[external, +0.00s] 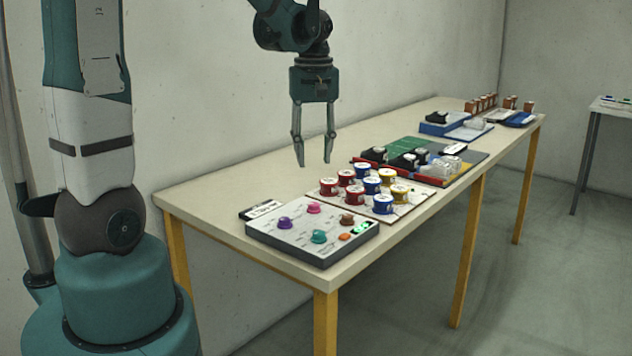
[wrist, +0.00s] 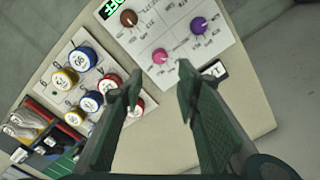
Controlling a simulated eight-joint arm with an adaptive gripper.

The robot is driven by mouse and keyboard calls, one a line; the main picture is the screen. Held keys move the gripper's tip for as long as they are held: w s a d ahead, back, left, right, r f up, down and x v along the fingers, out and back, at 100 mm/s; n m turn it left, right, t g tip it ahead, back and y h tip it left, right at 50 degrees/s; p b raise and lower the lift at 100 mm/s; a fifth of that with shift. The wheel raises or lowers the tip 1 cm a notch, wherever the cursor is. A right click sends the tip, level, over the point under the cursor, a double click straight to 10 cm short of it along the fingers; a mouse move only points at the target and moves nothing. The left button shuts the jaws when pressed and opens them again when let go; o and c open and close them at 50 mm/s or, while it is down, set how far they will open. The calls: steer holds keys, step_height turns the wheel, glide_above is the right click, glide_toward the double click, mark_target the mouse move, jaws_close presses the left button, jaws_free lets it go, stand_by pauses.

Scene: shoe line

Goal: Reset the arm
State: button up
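My gripper (external: 314,163) hangs fingers-down above the table (external: 222,190), high over the area beside the control box and the colored jars. Its two fingers are apart with nothing between them. In the wrist view, my gripper (wrist: 158,90) also shows spread, empty fingers over the table top. My arm reaches in from the top of the external view and bends down to the gripper. The fingers appear clear of the table and objects.
A knob box (external: 290,246) sits at the near end. Beside it, a board carries several red, blue and yellow jars (external: 363,187). Shoes lie on a tray (external: 470,157) farther along. A blue box (external: 434,128) and brown items (external: 482,103) stand at the far end.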

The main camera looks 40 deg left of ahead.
steer(key=s+d+r+m+t, duration=0.2)
steer(key=s+r+m+t, duration=0.1)
steer(key=s+r+m, duration=0.2)
steer(key=s+d+r+m+t, duration=0.3)
steer(key=s+r+m+t, duration=0.1)
steer(key=s, duration=0.6)
steer(key=shift+r+m, duration=0.5)
steer(key=shift+r, duration=0.3)
stand_by(1.9)
